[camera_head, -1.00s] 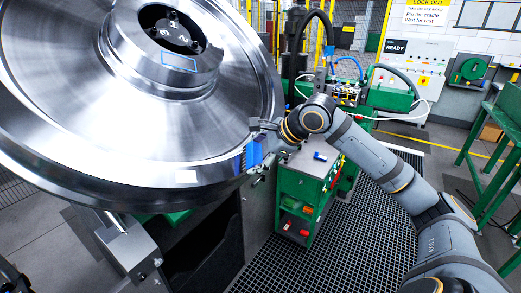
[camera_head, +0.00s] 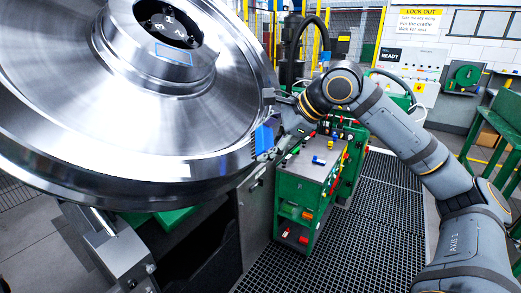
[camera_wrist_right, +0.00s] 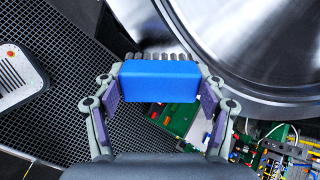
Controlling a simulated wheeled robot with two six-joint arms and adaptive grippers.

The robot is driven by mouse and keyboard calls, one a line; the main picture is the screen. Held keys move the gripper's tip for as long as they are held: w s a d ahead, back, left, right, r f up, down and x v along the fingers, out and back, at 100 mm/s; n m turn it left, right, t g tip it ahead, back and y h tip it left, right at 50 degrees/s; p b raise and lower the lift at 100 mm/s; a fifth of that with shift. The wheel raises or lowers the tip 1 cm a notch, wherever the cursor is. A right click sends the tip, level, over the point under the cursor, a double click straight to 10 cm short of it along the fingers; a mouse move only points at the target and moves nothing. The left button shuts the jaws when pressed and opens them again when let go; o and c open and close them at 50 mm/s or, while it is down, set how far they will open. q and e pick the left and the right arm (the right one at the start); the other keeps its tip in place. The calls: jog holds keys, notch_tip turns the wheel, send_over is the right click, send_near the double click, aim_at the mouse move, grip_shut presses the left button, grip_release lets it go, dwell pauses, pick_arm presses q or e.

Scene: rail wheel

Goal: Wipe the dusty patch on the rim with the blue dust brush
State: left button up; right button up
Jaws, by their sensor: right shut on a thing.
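The big steel rail wheel (camera_head: 120,90) fills the left of the head view, tilted, with its shiny rim (camera_head: 215,165) facing me. The blue dust brush (camera_head: 263,138) is at the rim's right edge. In the right wrist view the brush (camera_wrist_right: 160,82) is a blue block with pale bristles (camera_wrist_right: 160,56) pointing away towards the rim. My right gripper (camera_wrist_right: 161,92) is shut on the block, one finger on each side. Whether the bristles touch the rim is hard to tell. I cannot make out the dusty patch clearly. My left gripper is not in view.
A green tool cart (camera_head: 310,180) with small items on top stands just right of the wheel. A grey support (camera_head: 118,245) is below the wheel. Dark grating (camera_head: 350,240) covers the floor. A green bench (camera_head: 500,130) is at the far right.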

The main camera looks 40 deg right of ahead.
jog(key=shift+b+v, duration=0.55)
jog(key=shift+v, duration=1)
jog(key=shift+w, duration=0.1)
jog(key=shift+f, duration=0.1)
